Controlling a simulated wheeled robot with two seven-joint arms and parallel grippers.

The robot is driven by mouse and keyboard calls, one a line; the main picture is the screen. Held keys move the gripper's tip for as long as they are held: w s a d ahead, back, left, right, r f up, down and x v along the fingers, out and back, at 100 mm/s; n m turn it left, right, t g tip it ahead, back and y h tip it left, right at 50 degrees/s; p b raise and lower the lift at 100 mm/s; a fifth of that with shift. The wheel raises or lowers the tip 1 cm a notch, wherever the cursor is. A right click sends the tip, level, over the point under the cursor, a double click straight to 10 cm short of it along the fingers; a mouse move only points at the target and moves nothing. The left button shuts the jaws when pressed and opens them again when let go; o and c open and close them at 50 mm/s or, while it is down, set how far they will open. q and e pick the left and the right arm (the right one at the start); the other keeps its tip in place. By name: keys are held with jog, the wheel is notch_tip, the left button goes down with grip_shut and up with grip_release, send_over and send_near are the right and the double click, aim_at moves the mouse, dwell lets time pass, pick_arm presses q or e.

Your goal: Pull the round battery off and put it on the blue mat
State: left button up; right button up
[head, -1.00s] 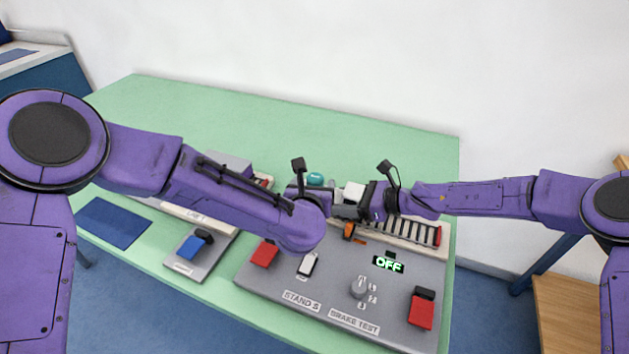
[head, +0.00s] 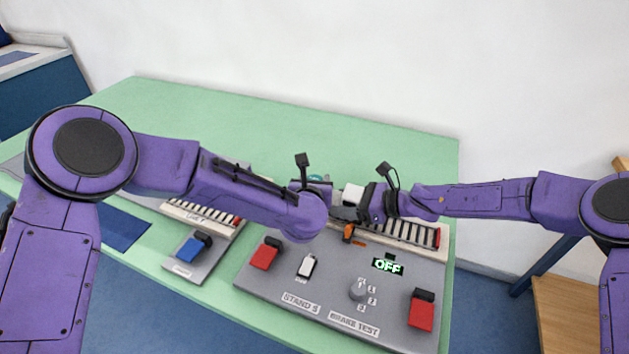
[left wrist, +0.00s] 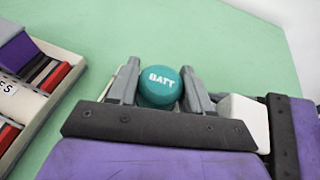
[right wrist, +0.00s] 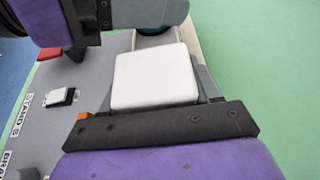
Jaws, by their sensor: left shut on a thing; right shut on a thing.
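In the head view only a little of the battery (head: 317,178) shows behind my left wrist. My right gripper (right wrist: 155,85) is shut on a white block (right wrist: 155,77), which also shows in the head view (head: 353,194). The block is close beside the battery; whether the two are joined is hidden. The blue mat (head: 122,230) lies at the table's left front, partly covered by my left arm.
A grey console (head: 330,300) with red switches, a knob (head: 358,289) and an OFF display (head: 387,266) fills the right front. A smaller grey plate with a blue switch (head: 190,248) stands between console and mat. The green table's back (head: 250,120) is clear.

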aim_at(315, 178)
pick_arm(q)
jog(key=shift+r, duration=0.15)
dwell(0.4)
jog(key=shift+r, duration=0.95)
jog(key=shift+r, duration=2)
jog(key=shift+w, duration=0.1)
pick_arm(e)
jog(key=o, duration=1.6)
jog(key=shift+d, duration=0.1)
